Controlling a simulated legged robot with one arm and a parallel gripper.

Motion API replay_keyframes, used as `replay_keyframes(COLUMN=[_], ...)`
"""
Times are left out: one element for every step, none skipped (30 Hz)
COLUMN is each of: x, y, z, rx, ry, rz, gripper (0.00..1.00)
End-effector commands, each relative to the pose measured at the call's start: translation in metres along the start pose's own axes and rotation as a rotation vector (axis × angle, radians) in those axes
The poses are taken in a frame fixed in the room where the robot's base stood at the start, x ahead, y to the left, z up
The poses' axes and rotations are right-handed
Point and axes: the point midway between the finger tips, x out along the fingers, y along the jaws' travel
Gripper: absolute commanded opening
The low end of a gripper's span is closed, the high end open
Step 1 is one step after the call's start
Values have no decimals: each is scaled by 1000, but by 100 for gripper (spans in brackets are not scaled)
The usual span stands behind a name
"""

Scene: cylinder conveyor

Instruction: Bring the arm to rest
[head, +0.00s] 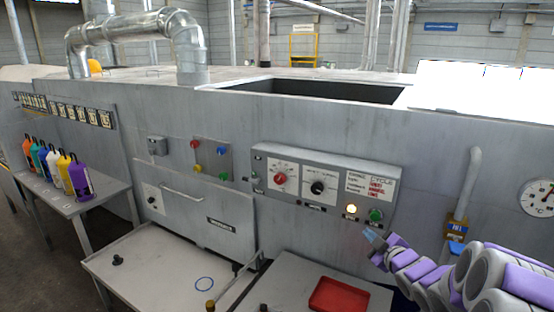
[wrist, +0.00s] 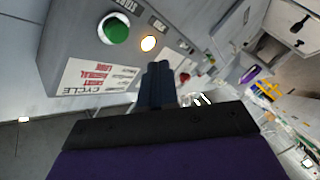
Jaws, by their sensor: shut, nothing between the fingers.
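My gripper (head: 371,238) is at the right in the head view, in front of the control panel (head: 325,187) and just below its lit yellow lamp (head: 351,209) and green button (head: 376,214). In the wrist view my gripper (wrist: 158,72) points away from the camera, with its fingers together and nothing between them. The yellow lamp (wrist: 148,43) and green button (wrist: 113,29) show beyond the fingertips there. I cannot tell whether the fingers touch the panel.
A table with a red tray (head: 338,295) stands below the panel. A white table (head: 150,262) with a blue ring is left of it. Several coloured bottles (head: 80,180) stand on a bench at the far left. A blue-handled valve pipe (head: 457,228) is near my arm.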

Motion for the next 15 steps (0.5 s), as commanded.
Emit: replay_keyframes(x=[-2, -4, -8, -13, -18, -25, -32, -39, -49, -58, -67, -80, -90, -101, -116], y=[-1, -2, -6, -9, -12, -17, -21, -25, -30, -36, -40, -46, -53, -59, -67], z=[-6, -8, -8, -9, -10, -11, -11, -13, -14, -14, -15, -18, -19, -21, -24], rx=[8, 17, 37, 52, 70, 94, 115, 134, 163, 184, 206, 236, 260, 284, 316], ry=[-45, -79, -136, -179, -222, -282, -329, -369, -427, -472, -514, -569, -612, -655, -710], rz=[-14, -23, -39, -52, -61, -77, -88, -97, -110, -122, -131, -143, -154, -165, -178], gripper=[0, 0, 0, 0, 0, 0, 0, 0, 0, 0, 0, 0, 0, 0, 0])
